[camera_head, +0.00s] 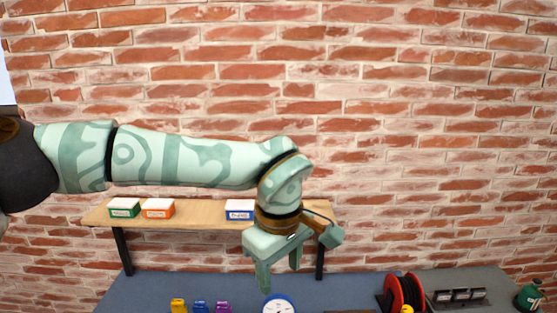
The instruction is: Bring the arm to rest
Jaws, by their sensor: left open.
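My left arm (190,160) comes in from the left, pale green with darker markings, and reaches across the view. My left gripper (280,278) points down at its end, open, with nothing between its fingers. It shows in front of the right part of the wooden shelf and above the blue-grey bench top. My right gripper is not in view.
A wooden shelf (185,216) holds a green box (124,208), an orange box (158,208) and a blue box (239,210). On the bench (340,287) are a round dial (279,305), a red reel (393,294), small coloured items and a green bottle (529,295). A brick wall (400,120) stands behind.

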